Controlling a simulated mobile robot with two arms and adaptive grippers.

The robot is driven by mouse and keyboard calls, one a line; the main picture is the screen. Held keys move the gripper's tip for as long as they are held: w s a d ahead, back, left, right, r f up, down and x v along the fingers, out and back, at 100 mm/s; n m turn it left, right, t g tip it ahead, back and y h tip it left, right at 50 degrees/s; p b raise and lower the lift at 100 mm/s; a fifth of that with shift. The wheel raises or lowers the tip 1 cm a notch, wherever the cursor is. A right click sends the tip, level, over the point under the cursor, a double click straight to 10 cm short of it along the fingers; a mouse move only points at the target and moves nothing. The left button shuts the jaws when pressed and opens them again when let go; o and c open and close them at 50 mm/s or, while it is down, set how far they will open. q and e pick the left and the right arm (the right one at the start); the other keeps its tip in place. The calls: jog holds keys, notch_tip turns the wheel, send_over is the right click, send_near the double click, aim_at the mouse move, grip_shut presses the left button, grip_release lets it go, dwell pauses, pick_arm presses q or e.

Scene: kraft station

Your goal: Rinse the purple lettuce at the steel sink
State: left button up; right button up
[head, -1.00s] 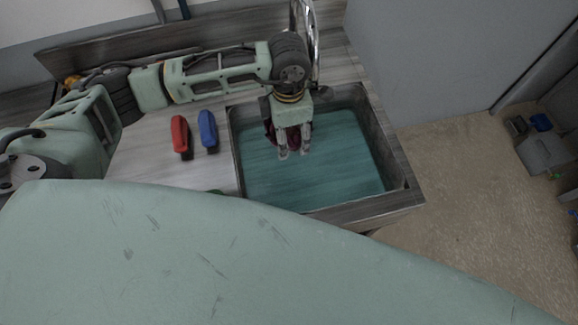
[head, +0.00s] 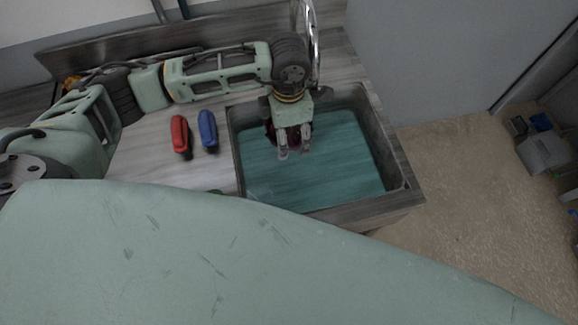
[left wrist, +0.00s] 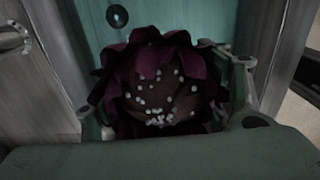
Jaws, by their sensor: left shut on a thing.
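The purple lettuce (left wrist: 160,85) fills the middle of the left wrist view, dark and ruffled with small pale dots on it. In the head view only a dark red edge of the lettuce (head: 269,132) shows beside my left gripper (head: 294,153). My left gripper is shut on the lettuce, with a finger on either side of it. It points down over the steel sink (head: 400,180), at its back left part. The sink holds blue-green water (head: 325,170). I cannot tell whether the lettuce touches the water. My right gripper is not in view.
A chrome faucet (head: 316,45) stands behind the sink. A red object (head: 180,135) and a blue object (head: 208,130) lie on the counter (head: 150,165) left of the sink. A grey wall is at right.

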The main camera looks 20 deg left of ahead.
aim_at(289, 133)
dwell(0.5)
pick_arm(q)
jog(key=shift+r+p, duration=0.9)
jog(key=shift+r, duration=1.15)
jog(key=shift+f, duration=0.1)
